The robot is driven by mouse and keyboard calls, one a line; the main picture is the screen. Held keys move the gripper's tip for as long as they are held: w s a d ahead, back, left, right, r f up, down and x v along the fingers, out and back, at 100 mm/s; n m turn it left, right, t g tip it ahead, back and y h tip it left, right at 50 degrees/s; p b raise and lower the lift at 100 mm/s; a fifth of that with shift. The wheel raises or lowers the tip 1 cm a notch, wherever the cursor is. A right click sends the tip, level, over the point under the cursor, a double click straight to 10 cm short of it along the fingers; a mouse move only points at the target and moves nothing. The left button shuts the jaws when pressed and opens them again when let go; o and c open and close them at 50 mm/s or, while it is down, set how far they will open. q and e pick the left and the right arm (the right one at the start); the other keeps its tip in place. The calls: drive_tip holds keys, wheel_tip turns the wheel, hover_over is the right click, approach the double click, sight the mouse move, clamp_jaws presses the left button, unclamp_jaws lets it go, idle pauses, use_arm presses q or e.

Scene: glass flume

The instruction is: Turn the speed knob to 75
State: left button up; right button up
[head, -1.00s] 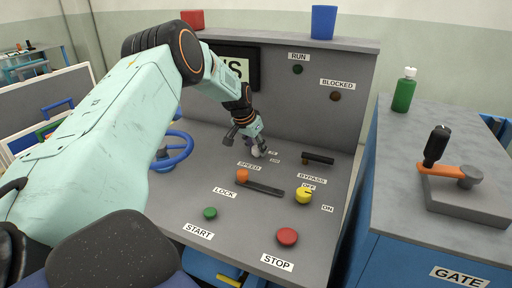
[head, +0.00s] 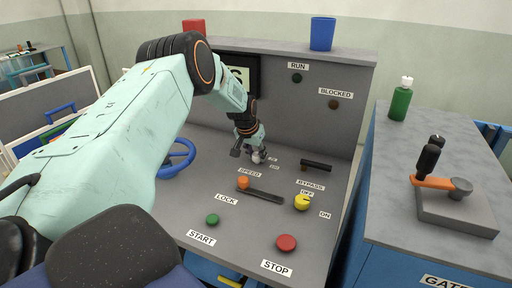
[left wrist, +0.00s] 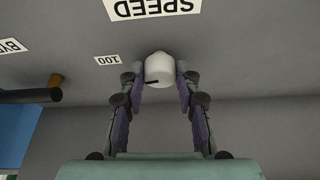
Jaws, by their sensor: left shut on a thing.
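The speed knob (left wrist: 159,69) is a small white knob with a dark pointer line, seen between the fingers in the left wrist view. My left gripper (left wrist: 160,85) is shut on it, one finger on each side. In the head view my left gripper (head: 258,157) reaches down to the panel and hides most of the knob. The SPEED label (left wrist: 154,8) shows upside down in the wrist view, with a 100 label (left wrist: 107,60) left of the knob. Other scale numbers are hidden or too small to read. My right gripper is not in view.
An orange-ended lock lever (head: 262,192), a yellow bypass knob (head: 302,203), a green start button (head: 212,220) and a red stop button (head: 286,243) are nearer on the panel. A black bar handle (head: 316,165) is right of the knob. A blue handwheel (head: 178,160) is left.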

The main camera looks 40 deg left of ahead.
use_arm(q)
drive_tip(key=n+p, duration=0.1)
drive_tip(key=p, duration=0.1)
drive_tip(key=n+y+p, duration=0.1)
drive_tip(key=n+p, duration=0.1)
drive_tip(key=p, duration=0.1)
drive_tip(key=shift+w+d+r+n, duration=0.1)
drive_tip(key=shift+w+r+n, duration=0.05)
drive_tip(key=shift+r+n, duration=0.15)
drive_tip(key=shift+n+g+y+p, duration=0.35)
drive_tip(key=shift+n+p, duration=0.25)
drive_tip(key=shift+p, duration=0.25)
drive_tip(key=shift+f+n+y+p, duration=0.15)
drive_tip(key=shift+n+y+p, duration=0.2)
drive_tip(key=shift+n, duration=0.55)
drive_tip(key=shift+w, duration=0.1)
drive_tip(key=o, duration=1.1)
drive_tip(key=shift+d+g, duration=0.1)
drive_tip(key=shift+g, duration=0.15)
drive_tip(key=shift+o, duration=0.2)
drive_tip(key=shift+f, duration=0.1)
